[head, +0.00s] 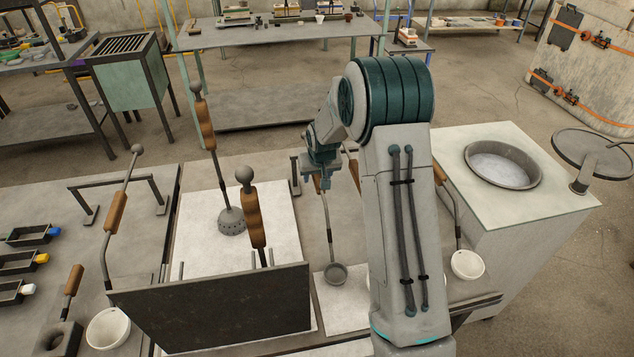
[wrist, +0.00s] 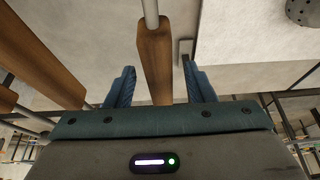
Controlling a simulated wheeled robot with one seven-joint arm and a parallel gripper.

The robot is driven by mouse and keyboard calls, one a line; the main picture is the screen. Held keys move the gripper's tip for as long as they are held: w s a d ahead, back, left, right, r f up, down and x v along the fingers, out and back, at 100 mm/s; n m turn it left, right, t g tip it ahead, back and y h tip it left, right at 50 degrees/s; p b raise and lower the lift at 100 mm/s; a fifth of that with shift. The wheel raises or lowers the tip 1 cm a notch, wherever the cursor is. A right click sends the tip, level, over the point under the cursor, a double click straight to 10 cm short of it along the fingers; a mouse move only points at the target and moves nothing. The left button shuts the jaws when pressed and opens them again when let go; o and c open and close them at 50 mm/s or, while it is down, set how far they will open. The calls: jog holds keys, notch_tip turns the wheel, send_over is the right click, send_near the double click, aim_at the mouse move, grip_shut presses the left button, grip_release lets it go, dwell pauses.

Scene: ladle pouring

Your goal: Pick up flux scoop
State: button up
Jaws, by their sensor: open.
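A tool with a small dark grey cup (head: 335,273), which I take to be the flux scoop, stands with its thin metal shaft rising to my gripper (head: 317,180) in the head view. Its wooden handle is mostly hidden there by the gripper. In the wrist view a wooden handle (wrist: 155,62) with a metal rod at its top lies between the two blue fingers of my gripper (wrist: 158,70). The fingers are open, one on each side, with visible gaps to the handle. The cup is over a pale plate (head: 345,315).
A perforated bell tool (head: 231,220) stands left of my gripper, behind a dark upright board (head: 212,308). A white-bowled ladle (head: 467,264) is right of my arm. Another white-bowled ladle (head: 108,328) is at left. A round-mouthed furnace (head: 503,166) stands right.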

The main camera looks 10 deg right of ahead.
jog(key=shift+w+f, duration=0.2)
jog(key=shift+f, duration=0.25)
grip_shut()
jog(key=shift+r, duration=0.1)
